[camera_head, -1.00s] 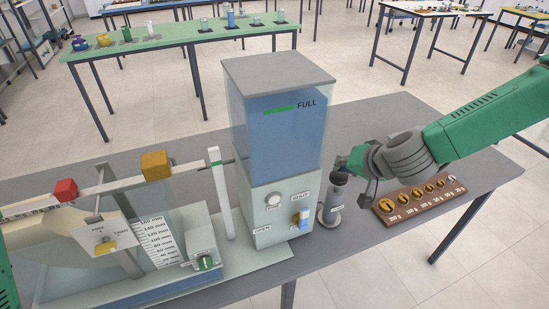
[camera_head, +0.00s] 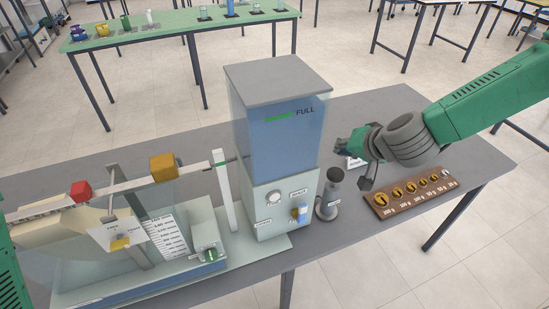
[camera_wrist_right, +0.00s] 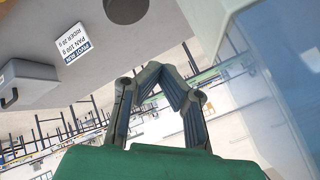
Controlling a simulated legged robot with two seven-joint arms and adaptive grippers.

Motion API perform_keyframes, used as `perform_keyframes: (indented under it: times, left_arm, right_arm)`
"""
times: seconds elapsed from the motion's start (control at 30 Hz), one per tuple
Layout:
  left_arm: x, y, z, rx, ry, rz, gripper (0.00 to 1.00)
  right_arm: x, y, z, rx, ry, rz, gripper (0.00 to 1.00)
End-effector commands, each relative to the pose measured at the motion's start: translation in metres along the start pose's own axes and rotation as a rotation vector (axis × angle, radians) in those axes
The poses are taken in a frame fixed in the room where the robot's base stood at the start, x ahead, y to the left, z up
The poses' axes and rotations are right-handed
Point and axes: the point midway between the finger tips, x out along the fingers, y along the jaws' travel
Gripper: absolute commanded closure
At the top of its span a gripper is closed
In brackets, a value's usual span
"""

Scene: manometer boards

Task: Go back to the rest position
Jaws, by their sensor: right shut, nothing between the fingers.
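My right gripper (camera_head: 352,152) is in the head view, above the table between the tank and the weight rack. Its fingers meet at the tips in the right wrist view (camera_wrist_right: 162,72), shut with nothing between them. A grey cylindrical stand with a dark top (camera_head: 331,193) is on the table just below and left of the gripper, apart from it. Part of my left arm shows at the left edge of the head view; its gripper is out of the picture.
A tall water tank (camera_head: 285,140) marked FULL stands left of the right gripper. A balance apparatus (camera_head: 130,235) fills the table's left. A wooden weight rack (camera_head: 412,192) lies under my right forearm. A printed card (camera_wrist_right: 73,43) shows in the wrist view. Bare table lies behind the gripper.

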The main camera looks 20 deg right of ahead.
Motion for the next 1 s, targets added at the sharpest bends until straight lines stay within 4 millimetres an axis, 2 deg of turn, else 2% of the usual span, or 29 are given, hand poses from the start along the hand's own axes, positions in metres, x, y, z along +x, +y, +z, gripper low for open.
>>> perform_keyframes:
  times: [0.3,0.37,0.43,0.57,0.67,0.8,0.9,1.0]
  left_arm:
    - [0.001,0.0,0.0,0.0,0.0,0.0,0.54]
    - [0.004,0.0,0.0,0.0,0.0,0.0,0.54]
    - [0.012,0.0,0.001,0.0,0.0,0.0,0.54]
    - [0.035,0.0,0.002,0.0,0.0,0.0,0.54]
    - [0.058,0.001,0.003,0.0,0.0,0.0,0.54]
    - [0.096,0.001,0.005,0.0,0.0,0.0,0.54]
    - [0.121,0.001,0.007,0.0,0.0,0.0,0.54]
    - [0.141,0.001,0.008,0.0,0.0,0.0,0.54]
  right_arm:
    - [0.001,0.0,0.002,-0.002,-0.002,0.001,1.0]
    - [0.004,0.003,0.009,-0.013,-0.013,0.006,1.0]
    - [0.012,0.011,0.029,-0.037,-0.04,0.019,1.0]
    - [0.032,0.038,0.091,-0.123,-0.13,0.063,1.0]
    - [0.047,0.07,0.153,-0.21,-0.226,0.109,1.0]
    - [0.056,0.13,0.244,-0.35,-0.38,0.187,1.0]
    - [0.054,0.175,0.3,-0.451,-0.489,0.243,1.0]
    - [0.047,0.213,0.339,-0.534,-0.576,0.289,1.0]
